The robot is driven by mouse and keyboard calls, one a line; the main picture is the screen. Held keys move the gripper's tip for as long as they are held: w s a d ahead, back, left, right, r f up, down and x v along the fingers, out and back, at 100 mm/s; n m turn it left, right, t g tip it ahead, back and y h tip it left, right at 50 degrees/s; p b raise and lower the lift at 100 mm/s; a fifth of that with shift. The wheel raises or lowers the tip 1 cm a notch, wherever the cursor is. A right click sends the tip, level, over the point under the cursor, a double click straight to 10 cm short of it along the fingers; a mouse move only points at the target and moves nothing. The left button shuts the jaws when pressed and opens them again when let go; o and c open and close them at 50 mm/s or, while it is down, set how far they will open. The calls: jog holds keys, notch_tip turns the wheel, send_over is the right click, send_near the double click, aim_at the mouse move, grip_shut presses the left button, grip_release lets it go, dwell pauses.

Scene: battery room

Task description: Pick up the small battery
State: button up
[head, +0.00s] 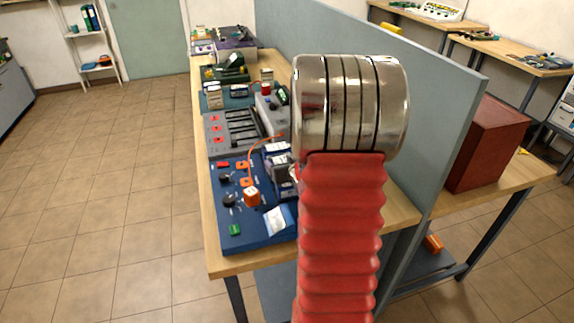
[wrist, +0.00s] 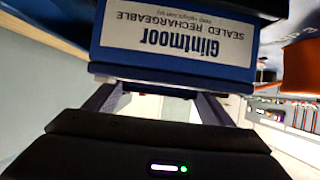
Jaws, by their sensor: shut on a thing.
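The small battery (wrist: 178,45) is dark blue with a white label reading "Glintmoor sealed rechargeable", upside down in the wrist view. It fills the top middle of that view. My gripper (wrist: 160,88) is shut on it, with one finger at each side; the fingertips are largely hidden behind it. In the head view, a dark blue block with a pale label, likely the battery (head: 281,169), shows just left of my red arm, over the blue board (head: 238,195). My arm hides its right side and my gripper there. I cannot tell whether it touches the board.
The blue board carries an orange plug (head: 251,197), an orange cable and small switches. Behind it, a grey unit (head: 228,131) with slots sits on the wooden bench (head: 214,250). A grey-blue partition (head: 372,50) stands right of the bench. The tiled floor at left is clear.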

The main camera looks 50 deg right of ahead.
aim_at(284, 159)
notch_tip(284, 159, up, 17)
dwell(0.6)
dwell(0.6)
